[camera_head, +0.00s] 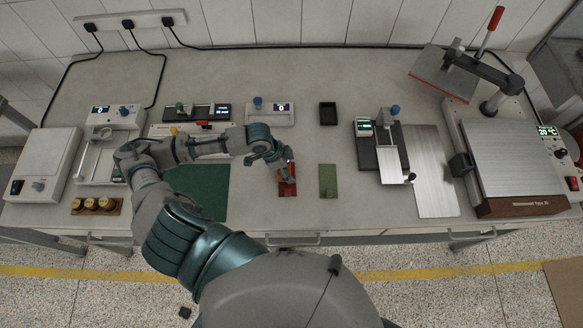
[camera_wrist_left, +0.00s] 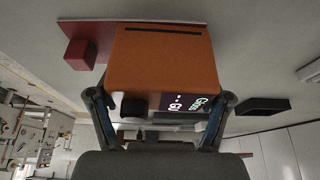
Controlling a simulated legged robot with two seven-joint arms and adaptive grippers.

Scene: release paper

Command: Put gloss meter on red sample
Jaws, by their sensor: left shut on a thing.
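The gloss meter is an orange box (camera_wrist_left: 160,62) with a dark slot and a small lit display, seen large in the left wrist view. My left gripper (camera_wrist_left: 158,100) is shut on it, with one finger on each side. The red sample (camera_wrist_left: 98,30) is a flat red sheet with a small red block on it, partly hidden behind the meter. In the head view the red sample (camera_head: 288,188) lies near the table's front edge, with my left gripper (camera_head: 275,157) over its far end. I cannot tell whether the meter touches the sample. My right gripper is not in view.
A green sample (camera_head: 328,181) lies to the right of the red one. A dark green mat (camera_head: 205,195) is to the left, below my arm. A small black tray (camera_head: 328,113) is further back. Several instruments stand along the table's back and right side.

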